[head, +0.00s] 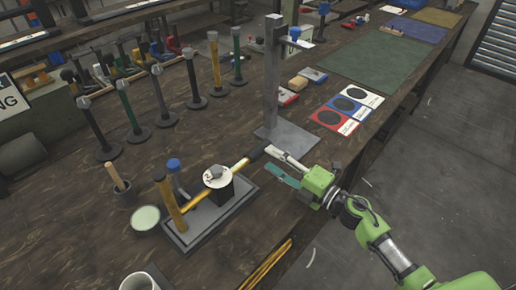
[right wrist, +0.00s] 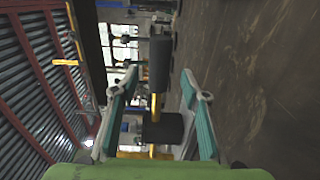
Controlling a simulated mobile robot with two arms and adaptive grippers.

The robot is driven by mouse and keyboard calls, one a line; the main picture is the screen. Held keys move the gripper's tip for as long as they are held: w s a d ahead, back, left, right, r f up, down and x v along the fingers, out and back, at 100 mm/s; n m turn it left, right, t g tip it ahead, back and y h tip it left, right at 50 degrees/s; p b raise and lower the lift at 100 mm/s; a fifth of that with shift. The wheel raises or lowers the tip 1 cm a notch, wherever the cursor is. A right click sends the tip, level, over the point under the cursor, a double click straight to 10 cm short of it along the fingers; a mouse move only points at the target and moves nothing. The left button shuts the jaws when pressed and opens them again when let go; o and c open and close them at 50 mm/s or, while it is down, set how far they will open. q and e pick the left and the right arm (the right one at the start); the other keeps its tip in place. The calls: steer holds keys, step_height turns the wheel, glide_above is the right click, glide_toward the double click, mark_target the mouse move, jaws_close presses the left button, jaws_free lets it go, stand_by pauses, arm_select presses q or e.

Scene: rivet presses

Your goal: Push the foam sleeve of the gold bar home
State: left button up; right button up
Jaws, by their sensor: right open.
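A gold bar (head: 238,165) lies aslant across a small press on a grey base plate (head: 205,222), passing by a white dial (head: 217,176). A black foam sleeve (head: 259,150) sits at its upper right end. My right gripper (head: 284,167) is open just to the right of the sleeve. In the right wrist view the sleeve (right wrist: 160,65) stands ahead, between the lines of the two open fingers (right wrist: 160,92), with a short length of gold bar (right wrist: 155,104) behind it and a dark block (right wrist: 162,128) below. I cannot tell whether a finger touches the sleeve. My left gripper is out of view.
A tall grey press column (head: 272,75) stands behind the sleeve. Several upright hammer-like posts (head: 160,95) line the left. A pale round pad (head: 145,217) and a cup (head: 138,281) lie near the press. Loose gold rods (head: 266,266) lie at the table edge.

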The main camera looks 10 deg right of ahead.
mark_target(263, 154)
steer(key=x, duration=0.6)
steer(key=shift+a+p, duration=0.15)
steer(key=shift+p, duration=0.15)
